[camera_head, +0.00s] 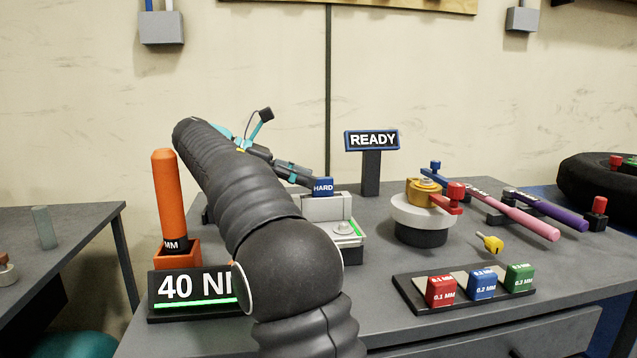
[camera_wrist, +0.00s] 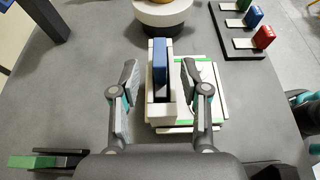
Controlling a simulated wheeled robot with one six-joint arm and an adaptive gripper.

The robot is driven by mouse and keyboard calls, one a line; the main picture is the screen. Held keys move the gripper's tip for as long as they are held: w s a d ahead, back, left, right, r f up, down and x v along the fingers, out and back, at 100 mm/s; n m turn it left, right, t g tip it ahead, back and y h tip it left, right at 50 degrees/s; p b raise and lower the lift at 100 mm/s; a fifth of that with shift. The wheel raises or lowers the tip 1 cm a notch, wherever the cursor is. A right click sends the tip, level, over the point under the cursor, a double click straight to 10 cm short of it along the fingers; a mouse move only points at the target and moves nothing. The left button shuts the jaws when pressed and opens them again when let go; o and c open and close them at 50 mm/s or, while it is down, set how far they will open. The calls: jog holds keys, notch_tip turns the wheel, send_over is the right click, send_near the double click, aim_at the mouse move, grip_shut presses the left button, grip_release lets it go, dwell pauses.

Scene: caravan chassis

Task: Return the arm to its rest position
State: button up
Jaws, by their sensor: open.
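My gripper (camera_wrist: 159,68) is open in the wrist view, with one dark finger on each side of a blue block (camera_wrist: 160,60). Clear gaps show between the block and both fingers. In the head view this block (camera_head: 323,187) reads "HARD" and stands upright on a pale fixture (camera_head: 324,208). The fixture also shows in the wrist view (camera_wrist: 160,115), with green strips on it. My dark ribbed arm reaches forward across the bench in the head view and hides part of it. My gripper (camera_head: 300,178) is partly hidden behind the arm there.
A READY sign (camera_head: 371,139) stands behind the fixture. An orange handle (camera_head: 169,190) in its holder and a "40 N" display (camera_head: 185,291) are at left. A round turntable (camera_head: 422,215) and a tray of labelled blocks (camera_head: 402,289) are at right.

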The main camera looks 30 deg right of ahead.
jog(key=shift+w+a+r, duration=0.15)
jog(key=shift+a+r, duration=0.05)
jog(key=shift+a, duration=0.35)
